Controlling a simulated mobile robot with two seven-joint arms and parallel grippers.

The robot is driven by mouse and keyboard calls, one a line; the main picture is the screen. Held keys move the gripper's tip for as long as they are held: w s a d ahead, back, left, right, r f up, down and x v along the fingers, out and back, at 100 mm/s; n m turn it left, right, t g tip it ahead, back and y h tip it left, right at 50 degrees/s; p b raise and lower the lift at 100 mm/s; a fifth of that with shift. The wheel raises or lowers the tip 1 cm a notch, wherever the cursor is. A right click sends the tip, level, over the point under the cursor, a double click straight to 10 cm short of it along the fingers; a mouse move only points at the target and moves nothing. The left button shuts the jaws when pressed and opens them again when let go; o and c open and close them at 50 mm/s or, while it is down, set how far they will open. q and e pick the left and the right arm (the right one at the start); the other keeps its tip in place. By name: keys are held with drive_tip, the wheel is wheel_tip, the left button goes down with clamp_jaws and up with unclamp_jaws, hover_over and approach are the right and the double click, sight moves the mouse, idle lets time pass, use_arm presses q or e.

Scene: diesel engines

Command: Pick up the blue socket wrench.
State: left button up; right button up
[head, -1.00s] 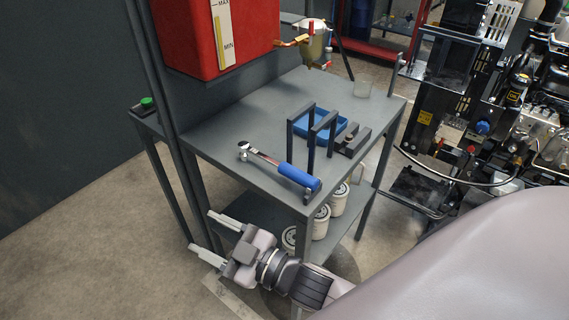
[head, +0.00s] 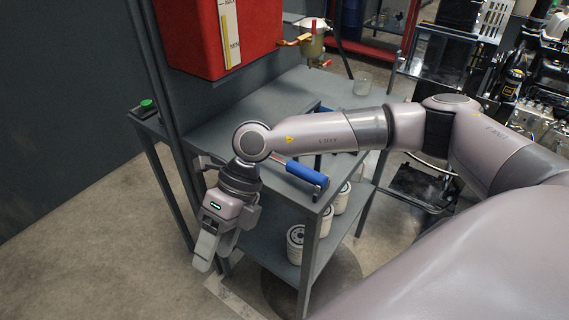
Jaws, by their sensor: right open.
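The blue socket wrench (head: 305,173) lies on the grey table near its front edge. Its blue handle shows, while its ratchet head and most of its shaft are hidden behind my right arm. My right gripper (head: 212,262) hangs off the front left of the table, pointing down, open and empty. It is apart from the wrench, to the left of the handle and lower in the picture. My left gripper is not in view.
The grey table (head: 215,128) has a lower shelf with several white canisters (head: 296,240). A red tank (head: 215,40) with a brass tap (head: 295,41) hangs above its back. A clear cup (head: 362,83) stands at the far corner. A green button (head: 147,104) sits at left.

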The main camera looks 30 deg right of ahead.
drive_tip(key=w+d+r+t+h, duration=0.15)
drive_tip(key=w+d+h, duration=0.3)
drive_tip(key=d, duration=0.55)
wheel_tip(320, 180, up, 4)
drive_tip(key=m+t+h, duration=0.1)
drive_tip(key=t+h, duration=0.1)
drive_tip(key=h, duration=0.2)
hover_over(295, 164)
drive_tip(key=s+a, duration=0.1)
drive_tip(key=shift+s+a, duration=0.1)
drive_tip(key=shift+d+m, duration=0.3)
drive_tip(key=shift+d, duration=0.05)
drive_tip(key=f, duration=0.2)
drive_tip(key=w+f+p, duration=0.1)
drive_tip(key=f, duration=0.4)
drive_tip(key=shift+w+d, duration=0.15)
drive_tip(key=shift+d, duration=0.2)
drive_tip(key=shift+c, duration=0.4)
drive_tip(key=shift+r, duration=0.1)
clamp_jaws()
